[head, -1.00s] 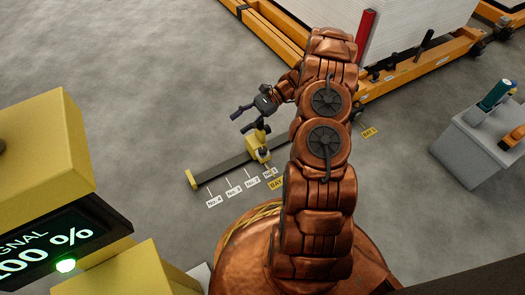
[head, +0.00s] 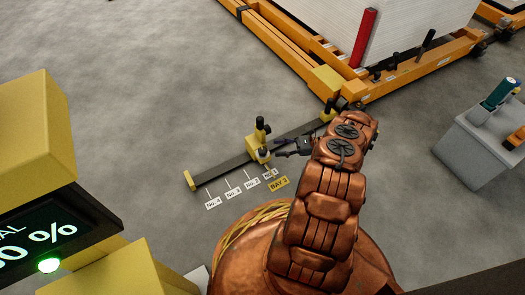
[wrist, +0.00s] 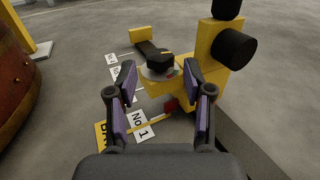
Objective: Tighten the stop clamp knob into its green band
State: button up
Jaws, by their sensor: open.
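The yellow stop clamp (head: 252,150) sits on a dark rail (head: 222,172) on the floor. In the head view my gripper (head: 277,147) is just right of the clamp.
A taller yellow post with a black cylinder (wrist: 237,46) rises close to the right finger. Number labels, including No 1 (wrist: 139,125), lie beside the rail. An orange frame (head: 405,72) with a white stack stands behind. Open floor lies left.

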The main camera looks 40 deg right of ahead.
aim_at(262, 150)
jog(key=shift+f+b+x, duration=0.15)
jog(key=shift+b+x, duration=0.3)
jog(key=shift+x, duration=0.45)
jog(key=shift+f+b+x, duration=0.2)
jog(key=shift+b+x, duration=0.2)
jog(key=shift+x, duration=0.55)
jog(key=shift+f+b+x, duration=0.15)
jog(key=shift+b+x, duration=0.3)
jog(key=shift+x, duration=1.25)
jog(key=shift+r, duration=0.1)
jog(key=c, duration=0.9)
jog(key=shift+m+t, duration=0.3)
